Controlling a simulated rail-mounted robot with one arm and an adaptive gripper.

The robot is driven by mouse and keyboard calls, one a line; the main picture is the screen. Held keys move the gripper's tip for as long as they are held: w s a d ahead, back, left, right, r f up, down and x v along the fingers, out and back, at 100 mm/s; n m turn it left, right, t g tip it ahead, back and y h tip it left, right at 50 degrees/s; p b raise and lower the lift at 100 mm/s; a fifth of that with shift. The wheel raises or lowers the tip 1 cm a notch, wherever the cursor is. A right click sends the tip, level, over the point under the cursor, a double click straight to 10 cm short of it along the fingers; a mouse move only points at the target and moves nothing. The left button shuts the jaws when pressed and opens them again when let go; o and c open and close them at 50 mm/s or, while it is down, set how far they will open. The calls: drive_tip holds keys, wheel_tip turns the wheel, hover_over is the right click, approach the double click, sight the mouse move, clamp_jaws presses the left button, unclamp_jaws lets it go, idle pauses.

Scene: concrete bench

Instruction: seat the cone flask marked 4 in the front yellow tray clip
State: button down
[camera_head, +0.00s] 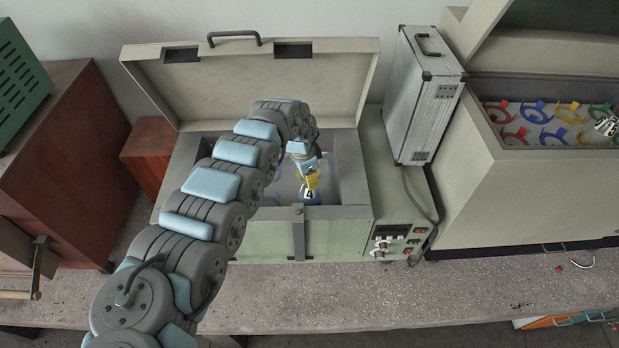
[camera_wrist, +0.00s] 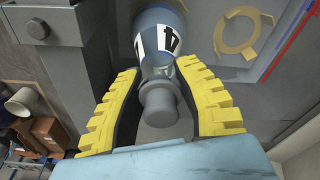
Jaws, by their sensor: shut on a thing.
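The cone flask marked 4 (camera_head: 310,196) is in the open green box, near its front wall. It also shows in the wrist view (camera_wrist: 158,35), blue with a white label and a grey neck and cap. My gripper (camera_head: 311,177) is over the flask; in the wrist view its yellow fingers (camera_wrist: 160,100) are shut around the neck. A yellow-tan ring clip (camera_wrist: 240,38) lies on the grey tray to the right of the flask in the wrist view. The flask's base is hidden, so I cannot tell whether it touches the tray or a clip.
The green box (camera_head: 340,228) has a front latch (camera_head: 298,232) close to the flask and a raised lid (camera_head: 250,80) behind. My arm covers its left side. A silver case (camera_head: 422,95) stands to the right. A box at the right (camera_head: 475,190) holds several coloured clips.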

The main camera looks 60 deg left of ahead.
drive_tip(key=shift+f, duration=1.4)
idle(0.7)
drive_tip(key=shift+c, duration=0.7)
unclamp_jaws()
drive_tip(key=shift+r, duration=0.1)
wheel_tip(320, 180, up, 5)
drive_tip(key=p, duration=0.4)
drive_tip(key=shift+r+p, duration=0.5)
drive_tip(key=shift+r, duration=1.4)
